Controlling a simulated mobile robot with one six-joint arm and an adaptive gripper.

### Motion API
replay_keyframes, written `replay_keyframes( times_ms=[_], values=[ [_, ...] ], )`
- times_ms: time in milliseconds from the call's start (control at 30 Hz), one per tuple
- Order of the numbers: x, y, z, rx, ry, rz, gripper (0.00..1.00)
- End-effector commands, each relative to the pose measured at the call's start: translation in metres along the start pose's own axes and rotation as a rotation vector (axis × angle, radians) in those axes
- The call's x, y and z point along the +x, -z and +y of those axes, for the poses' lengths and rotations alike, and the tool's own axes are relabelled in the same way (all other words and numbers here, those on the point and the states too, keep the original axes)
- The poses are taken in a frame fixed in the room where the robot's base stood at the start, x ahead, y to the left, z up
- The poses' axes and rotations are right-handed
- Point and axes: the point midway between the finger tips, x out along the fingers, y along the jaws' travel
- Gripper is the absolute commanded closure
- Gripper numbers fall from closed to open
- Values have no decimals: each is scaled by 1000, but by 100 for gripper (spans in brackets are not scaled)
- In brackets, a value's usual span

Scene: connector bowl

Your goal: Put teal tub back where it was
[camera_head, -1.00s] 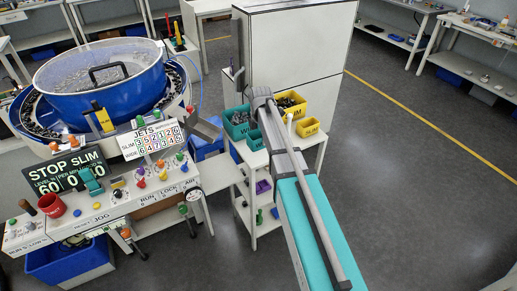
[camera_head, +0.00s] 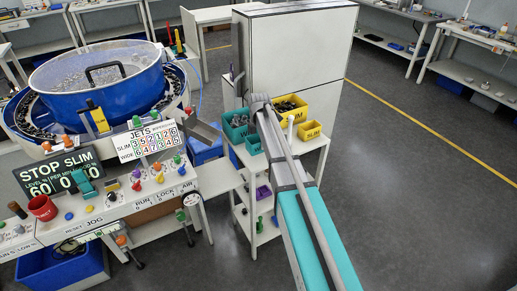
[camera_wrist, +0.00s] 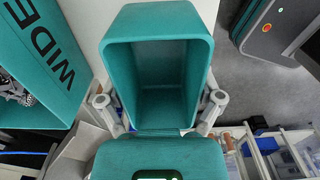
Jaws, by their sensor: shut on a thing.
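The teal tub (camera_wrist: 160,75) is a small open box with rounded corners, and it looks empty. In the wrist view its mouth faces my camera. My gripper (camera_wrist: 160,108) is shut on it, one finger at each side near its lower end. In the head view a small teal tub (camera_head: 254,145) shows just left of my arm, at the front left of the white cart's top (camera_head: 284,158). My gripper is hidden behind my arm there. I cannot tell whether the tub touches the cart top.
The larger teal WIDE bin (camera_head: 236,128) holds dark parts and is close by on the left, also in the wrist view (camera_wrist: 45,60). Yellow SLIM bins (camera_head: 290,108) stand right of my arm. A white cabinet (camera_head: 300,60) rises behind. The floor at right is clear.

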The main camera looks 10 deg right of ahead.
Motion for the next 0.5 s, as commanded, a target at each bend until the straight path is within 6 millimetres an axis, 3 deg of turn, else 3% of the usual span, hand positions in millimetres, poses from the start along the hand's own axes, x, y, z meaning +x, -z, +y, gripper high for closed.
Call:
replay_keyframes(
  times_ms=[500],
  values=[
    [33, -3, 8, 0, 0, 0, 65]
  ],
)
